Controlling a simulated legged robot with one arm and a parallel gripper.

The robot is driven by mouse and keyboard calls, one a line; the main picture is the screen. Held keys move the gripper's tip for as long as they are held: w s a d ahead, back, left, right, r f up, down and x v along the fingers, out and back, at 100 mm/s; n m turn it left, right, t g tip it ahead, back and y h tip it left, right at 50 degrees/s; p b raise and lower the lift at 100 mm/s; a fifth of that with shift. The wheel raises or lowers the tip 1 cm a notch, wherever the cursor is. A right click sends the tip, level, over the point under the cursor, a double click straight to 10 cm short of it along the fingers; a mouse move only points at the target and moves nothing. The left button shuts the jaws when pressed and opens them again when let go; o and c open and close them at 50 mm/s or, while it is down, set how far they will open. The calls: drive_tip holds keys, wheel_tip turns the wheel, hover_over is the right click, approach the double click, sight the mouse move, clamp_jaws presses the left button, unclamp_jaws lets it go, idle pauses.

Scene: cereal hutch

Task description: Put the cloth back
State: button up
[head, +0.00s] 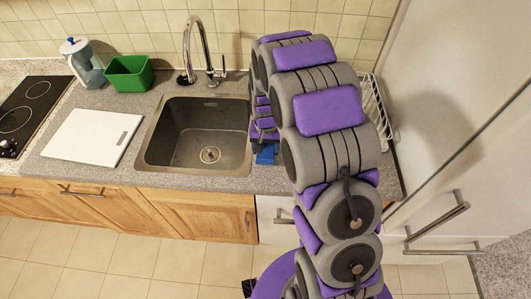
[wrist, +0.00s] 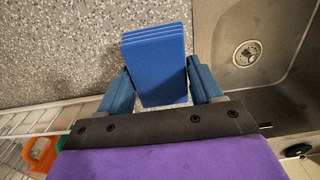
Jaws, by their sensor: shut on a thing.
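The cloth (wrist: 157,50) is a blue folded piece with stacked, layered edges. In the wrist view it stands between the two blue fingers of my gripper (wrist: 161,78), which is shut on it. Behind the cloth in that view is the speckled grey counter; I cannot tell whether the cloth touches it. In the head view my arm hides most of this area. A small blue patch (head: 267,154) shows beside the arm at the sink's right edge; I cannot tell whether it is cloth or finger.
The sink (head: 190,145) with a tall tap (head: 203,45) lies left of my arm. A white dish rack (head: 377,110) stands right of it, near the tall cabinet. A white board (head: 93,137), green tub (head: 129,73), jug (head: 85,62) and hob (head: 28,105) are farther left.

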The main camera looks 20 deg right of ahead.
sight(266, 148)
wheel_tip(266, 148, down, 4)
drive_tip(key=shift+r+b, duration=0.2)
drive_tip(key=shift+b, duration=0.15)
drive_tip(key=shift+r, duration=0.1)
drive_tip(key=o, duration=1)
